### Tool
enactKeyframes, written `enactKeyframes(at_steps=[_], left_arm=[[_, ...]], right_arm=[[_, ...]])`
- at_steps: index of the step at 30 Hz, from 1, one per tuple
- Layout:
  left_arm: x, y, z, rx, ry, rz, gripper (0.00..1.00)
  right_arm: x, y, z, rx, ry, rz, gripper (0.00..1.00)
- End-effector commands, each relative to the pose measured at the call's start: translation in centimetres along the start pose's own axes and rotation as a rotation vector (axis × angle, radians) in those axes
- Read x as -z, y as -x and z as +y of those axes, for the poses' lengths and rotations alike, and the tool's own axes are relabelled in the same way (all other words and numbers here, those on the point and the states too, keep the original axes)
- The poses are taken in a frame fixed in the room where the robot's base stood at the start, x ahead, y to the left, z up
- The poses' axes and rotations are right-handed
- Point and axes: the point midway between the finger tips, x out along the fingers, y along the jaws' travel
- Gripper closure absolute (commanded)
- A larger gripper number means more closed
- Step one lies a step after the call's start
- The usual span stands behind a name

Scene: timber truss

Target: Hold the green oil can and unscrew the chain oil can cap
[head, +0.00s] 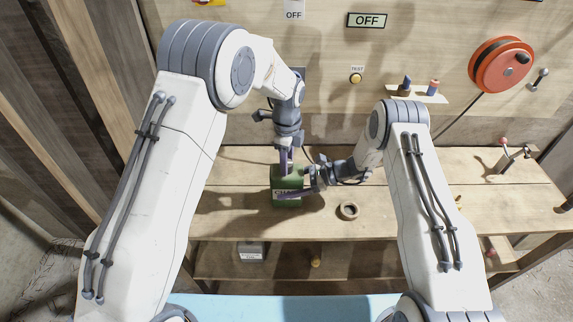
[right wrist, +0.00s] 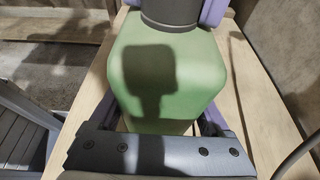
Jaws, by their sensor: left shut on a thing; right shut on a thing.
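In the right wrist view the green can (right wrist: 200,85) sits between purple fingers. The dark round cap (right wrist: 170,12) is at its top, cut off by the picture's edge. My left gripper (head: 287,163) points down from above and is shut on the cap, with purple fingers on either side of it. In the head view the cap is mostly hidden by these fingers.
A round, ring-like brown thing (head: 349,211) lies on the bench right of the can. A red reel (head: 488,80), an OFF sign (head: 366,20) and a yellow button (head: 356,78) are on the back wall. A grey labelled box (head: 250,251) is on the lower shelf. The bench's left part is clear.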

Motion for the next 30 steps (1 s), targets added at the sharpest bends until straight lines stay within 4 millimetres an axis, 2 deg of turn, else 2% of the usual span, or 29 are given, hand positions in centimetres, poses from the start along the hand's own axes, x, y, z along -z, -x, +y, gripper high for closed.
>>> enactKeyframes(at_steps=[13, 16, 30], left_arm=[[0.00, -0.03, 0.00, 0.000, 0.001, 0.000, 1.00], [0.00, -0.03, 0.00, 0.000, 0.051, 0.000, 1.00], [-0.02, 0.09, -0.03, 0.000, 0.762, 0.001, 1.00]], right_arm=[[-0.10, 0.03, -0.05, 0.001, 0.001, -0.002, 1.00], [-0.11, 0.03, -0.05, 0.001, 0.001, -0.002, 1.00], [-0.11, 0.04, -0.06, 0.001, 0.001, -0.002, 1.00]])
